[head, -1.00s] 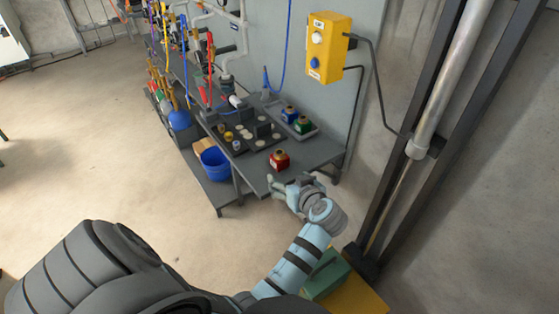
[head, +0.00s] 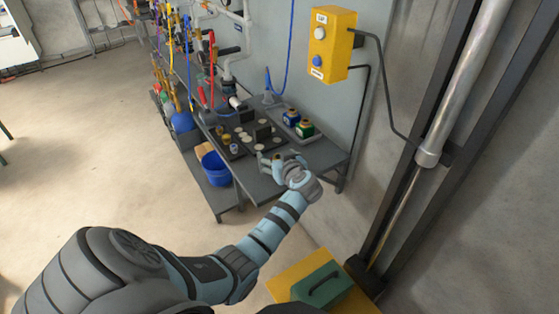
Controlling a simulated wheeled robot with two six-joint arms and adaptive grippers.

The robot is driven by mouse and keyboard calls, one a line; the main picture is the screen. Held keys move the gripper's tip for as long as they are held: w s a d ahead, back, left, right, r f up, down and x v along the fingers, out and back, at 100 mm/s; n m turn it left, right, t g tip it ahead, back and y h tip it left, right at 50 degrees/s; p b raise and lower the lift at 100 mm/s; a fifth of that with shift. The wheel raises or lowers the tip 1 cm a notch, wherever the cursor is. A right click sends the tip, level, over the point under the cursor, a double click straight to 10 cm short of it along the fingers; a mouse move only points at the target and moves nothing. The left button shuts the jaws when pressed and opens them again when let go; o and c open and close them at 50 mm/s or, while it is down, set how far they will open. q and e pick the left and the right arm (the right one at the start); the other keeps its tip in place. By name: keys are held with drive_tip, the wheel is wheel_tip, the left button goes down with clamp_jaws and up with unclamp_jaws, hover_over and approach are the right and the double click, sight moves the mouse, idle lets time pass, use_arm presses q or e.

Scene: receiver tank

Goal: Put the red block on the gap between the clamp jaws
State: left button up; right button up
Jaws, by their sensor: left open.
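My left gripper (head: 270,160) is over the front part of the grey bench. Its jaws are open, at the spot where the red block stood a second ago. The red block cannot be made out now; the gripper and wrist cover that spot, so I cannot tell whether the fingers are around it or touch it. Behind and left of the gripper, a dark upright piece (head: 263,130) stands on a dark board and may be part of the clamp. The gap between the clamp jaws is too small to make out. My right gripper is not in view.
A blue block (head: 291,117) and a green block (head: 304,129) stand on a tray at the back right of the bench. Pale discs lie around the dark piece. A blue bucket (head: 215,166) sits on the lower shelf. A yellow control box (head: 333,46) is on the wall.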

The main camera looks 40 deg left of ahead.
use_arm(q)
drive_tip(key=shift+s+d+r, duration=0.1)
drive_tip(key=shift+d+r, duration=0.15)
drive_tip(key=shift+d, duration=0.05)
drive_tip(key=c, duration=0.9)
clamp_jaws()
